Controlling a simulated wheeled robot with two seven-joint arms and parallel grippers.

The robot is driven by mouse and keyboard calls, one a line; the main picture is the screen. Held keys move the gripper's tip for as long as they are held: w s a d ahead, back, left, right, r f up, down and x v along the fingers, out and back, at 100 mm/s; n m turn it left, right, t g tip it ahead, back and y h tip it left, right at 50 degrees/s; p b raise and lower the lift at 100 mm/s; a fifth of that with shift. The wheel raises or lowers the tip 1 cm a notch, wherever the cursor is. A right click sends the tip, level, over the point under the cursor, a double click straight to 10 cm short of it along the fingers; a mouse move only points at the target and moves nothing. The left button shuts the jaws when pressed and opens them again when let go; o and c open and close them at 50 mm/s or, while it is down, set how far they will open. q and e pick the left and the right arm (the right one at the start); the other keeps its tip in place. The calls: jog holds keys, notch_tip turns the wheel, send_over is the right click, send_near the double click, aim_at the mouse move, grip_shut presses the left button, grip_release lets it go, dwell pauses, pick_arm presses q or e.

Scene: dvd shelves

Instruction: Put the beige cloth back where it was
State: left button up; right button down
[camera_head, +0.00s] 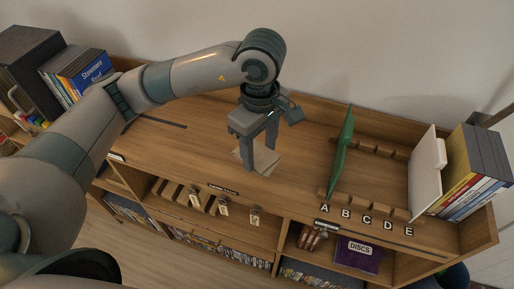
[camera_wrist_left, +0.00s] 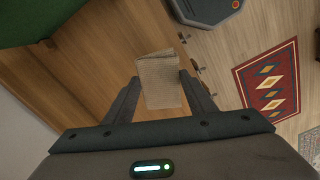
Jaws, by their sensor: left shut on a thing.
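The beige cloth (camera_wrist_left: 159,80) is a small folded, woven piece between the fingers of my left gripper (camera_wrist_left: 160,95) in the left wrist view. In the head view the cloth (camera_head: 266,159) shows below and around the fingertips of my left gripper (camera_head: 259,160), over the middle of the wooden shelf top. The left gripper points down and is shut on the cloth. I cannot tell whether the cloth touches the wood. My right gripper is not in view.
A green upright divider (camera_head: 342,152) stands right of my left gripper, by slots lettered A to E. A white panel (camera_head: 424,170) and several cases (camera_head: 470,175) stand at the right end. Dark boxes and books (camera_head: 80,72) stand at the left. The wooden top (camera_head: 190,150) between is largely clear.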

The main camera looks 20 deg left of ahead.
aim_at(257, 142)
pick_arm(q)
jog(key=w, duration=0.1)
jog(key=w+a+f, duration=0.1)
jog(key=w+f+p, duration=0.1)
jog(key=shift+w+a+f, duration=0.15)
jog(key=shift+w+a, duration=0.1)
jog(key=shift+a, duration=0.05)
jog(key=shift+f+p, duration=0.45)
jog(key=shift+f, duration=0.05)
notch_tip(257, 142, down, 2)
jog(key=shift+s+p, duration=0.1)
jog(key=shift+p, duration=0.5)
jog(key=shift+f, duration=0.5)
